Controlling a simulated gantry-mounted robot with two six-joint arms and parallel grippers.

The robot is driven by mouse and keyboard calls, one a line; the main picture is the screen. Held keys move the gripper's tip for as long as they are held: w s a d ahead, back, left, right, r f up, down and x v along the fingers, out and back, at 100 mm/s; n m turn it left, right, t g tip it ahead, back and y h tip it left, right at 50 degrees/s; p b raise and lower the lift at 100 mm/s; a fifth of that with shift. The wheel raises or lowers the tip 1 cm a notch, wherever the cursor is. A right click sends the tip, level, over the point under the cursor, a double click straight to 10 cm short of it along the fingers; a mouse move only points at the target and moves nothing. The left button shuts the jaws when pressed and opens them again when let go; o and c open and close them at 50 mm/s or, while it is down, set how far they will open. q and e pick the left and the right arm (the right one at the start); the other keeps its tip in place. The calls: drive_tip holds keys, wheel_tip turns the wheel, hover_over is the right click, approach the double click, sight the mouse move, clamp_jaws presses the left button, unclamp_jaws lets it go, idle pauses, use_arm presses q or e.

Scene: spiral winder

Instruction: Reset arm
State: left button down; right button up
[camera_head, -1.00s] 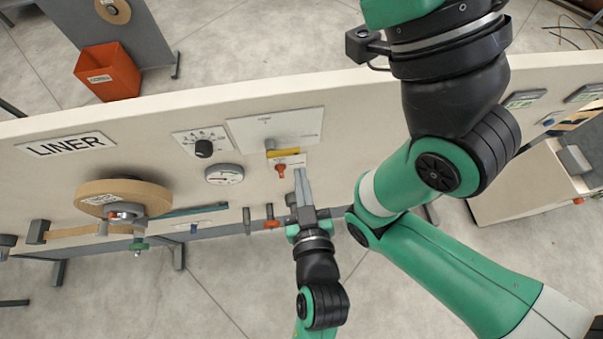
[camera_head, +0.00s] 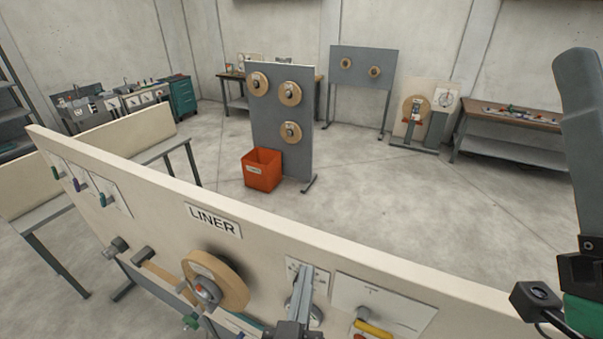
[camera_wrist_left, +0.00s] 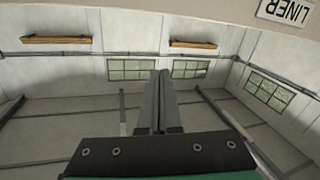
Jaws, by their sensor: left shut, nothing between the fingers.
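My left gripper (camera_head: 306,272) stands at the bottom of the head view, its grey fingers pointing up together with nothing between them. The fingers overlap a white dial plate on the liner panel (camera_head: 262,243); I cannot tell the gap between them. In the left wrist view the shut fingers (camera_wrist_left: 159,78) point towards windows and walls, with no object between them. Part of my right gripper (camera_head: 583,150) shows large at the right edge, pointing up. It is cut off by the frame, so its opening is hidden.
The panel carries a tan tape roll (camera_head: 216,280), a LINER sign (camera_head: 214,220) and a yellow-handled switch (camera_head: 373,328). Beyond it stand an orange bin (camera_head: 262,170), a grey board with rolls (camera_head: 268,128) and a workbench (camera_head: 515,118). Open floor lies between.

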use_arm(q)
drive_tip(key=s+a+r+n+t+y+p, duration=0.1)
drive_tip(key=a+r+n+t+y, duration=0.15)
drive_tip(key=a+r, duration=0.85)
drive_tip(key=a+r+n+t+y+p, duration=0.15)
drive_tip(key=a+r+t, duration=0.4)
drive_tip(key=r, duration=0.95)
drive_tip(key=s+a+r+m+t+h, duration=0.2)
drive_tip(key=s+r+m, duration=0.3)
drive_tip(key=s+r, duration=0.4)
drive_tip(key=shift+a+r+h, duration=0.25)
drive_tip(key=shift+r+h, duration=0.05)
drive_tip(key=shift+r, duration=0.25)
